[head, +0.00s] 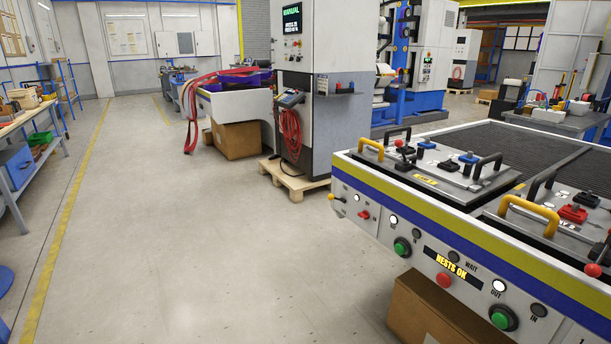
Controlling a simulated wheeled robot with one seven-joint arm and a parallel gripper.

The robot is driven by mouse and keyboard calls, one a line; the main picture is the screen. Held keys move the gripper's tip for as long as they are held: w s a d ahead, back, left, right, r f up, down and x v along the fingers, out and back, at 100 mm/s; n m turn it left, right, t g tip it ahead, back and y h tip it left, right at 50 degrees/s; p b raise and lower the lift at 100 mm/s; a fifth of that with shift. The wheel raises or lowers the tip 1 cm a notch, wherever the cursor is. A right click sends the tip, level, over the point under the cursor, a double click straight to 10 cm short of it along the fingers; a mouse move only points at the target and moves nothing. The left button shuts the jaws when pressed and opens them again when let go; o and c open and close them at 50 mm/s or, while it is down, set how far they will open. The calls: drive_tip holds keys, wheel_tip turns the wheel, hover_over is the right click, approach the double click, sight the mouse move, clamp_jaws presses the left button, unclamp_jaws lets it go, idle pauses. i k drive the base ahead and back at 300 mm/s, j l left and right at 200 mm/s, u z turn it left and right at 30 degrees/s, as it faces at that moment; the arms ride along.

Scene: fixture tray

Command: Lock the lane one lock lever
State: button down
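A grey machine bench (470,236) with a blue and yellow stripe stands at the right. Two fixture trays lie on it, a left tray (445,190) with a yellow handle (370,149) and a right tray (520,225) with a yellow handle (528,213), cut off by the frame. A small lever with a yellow knob (332,197) sticks out at the panel's left end. A lever with a red knob (592,270) shows at the right edge. I cannot tell which lever is lane one's, or whether either is locked. My gripper is not in view.
The front panel has green buttons (402,246), red controls (363,214) and a display (452,264) reading "NESTS OK". A cardboard box (425,310) sits under the bench. A control cabinet (325,110) stands on a pallet behind. The floor (220,250) at left is clear.

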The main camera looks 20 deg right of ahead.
sight(331, 197)
drive_tip(key=i, duration=2.45)
drive_tip(key=u, duration=0.05)
